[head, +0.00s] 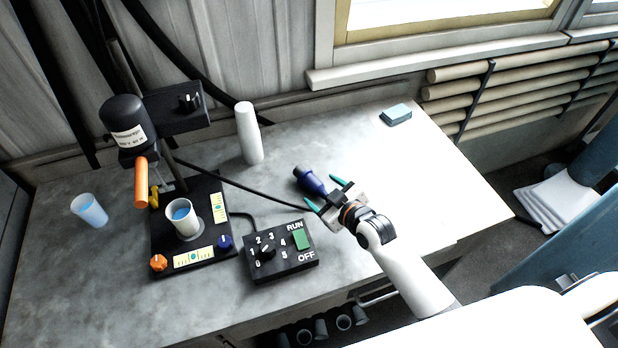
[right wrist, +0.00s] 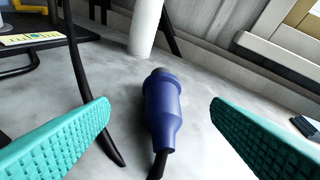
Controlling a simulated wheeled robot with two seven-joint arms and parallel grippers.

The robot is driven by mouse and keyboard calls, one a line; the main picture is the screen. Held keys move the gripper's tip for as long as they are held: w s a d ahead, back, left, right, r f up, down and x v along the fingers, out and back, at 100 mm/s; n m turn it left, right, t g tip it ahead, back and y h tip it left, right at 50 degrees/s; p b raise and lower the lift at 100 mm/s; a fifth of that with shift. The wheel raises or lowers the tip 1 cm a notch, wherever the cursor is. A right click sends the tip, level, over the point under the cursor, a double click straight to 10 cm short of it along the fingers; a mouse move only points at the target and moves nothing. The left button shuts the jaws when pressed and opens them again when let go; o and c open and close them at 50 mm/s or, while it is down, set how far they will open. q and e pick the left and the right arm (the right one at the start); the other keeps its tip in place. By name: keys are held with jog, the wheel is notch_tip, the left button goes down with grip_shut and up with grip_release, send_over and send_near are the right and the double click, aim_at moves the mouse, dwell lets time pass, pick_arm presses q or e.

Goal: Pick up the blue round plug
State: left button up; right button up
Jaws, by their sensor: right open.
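The blue round plug (head: 310,180) lies on the grey table, with a dark end pointing away from me. My right gripper (head: 325,193) is open close to it, its teal fingertips toward the plug's near end. In the right wrist view the plug (right wrist: 162,110) lies between the two open teal fingers (right wrist: 160,135), apart from both. A black cable runs from its near end toward the camera. My left gripper is not in view.
A black control box (head: 280,262) with a dial and green switch stands left of my right gripper. A white cylinder (head: 249,133) stands behind the plug. The disperser stand (head: 165,250) is at the left with a cup. A teal block (head: 396,115) lies at the back right. The table's right side is clear.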

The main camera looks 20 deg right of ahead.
aim_at(314, 183)
jog(key=shift+w+a+f, duration=0.15)
jog(key=shift+w+f, duration=0.05)
jog(key=shift+w, duration=0.4)
jog(key=shift+w+f, duration=0.15)
jog(key=shift+w, duration=0.1)
jog(key=shift+w+a+f+p, duration=0.15)
jog(key=shift+w+p, duration=0.15)
jog(key=shift+w, duration=0.2)
jog(key=x, duration=0.3)
jog(key=shift+f+p, duration=0.1)
jog(key=shift+p, duration=0.25)
jog(key=shift+w+f, duration=0.3)
jog(key=shift+w, duration=0.2)
jog(key=shift+c, duration=1.7)
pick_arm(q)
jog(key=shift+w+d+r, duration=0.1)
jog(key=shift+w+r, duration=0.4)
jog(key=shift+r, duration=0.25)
pick_arm(e)
jog(key=c, duration=0.9)
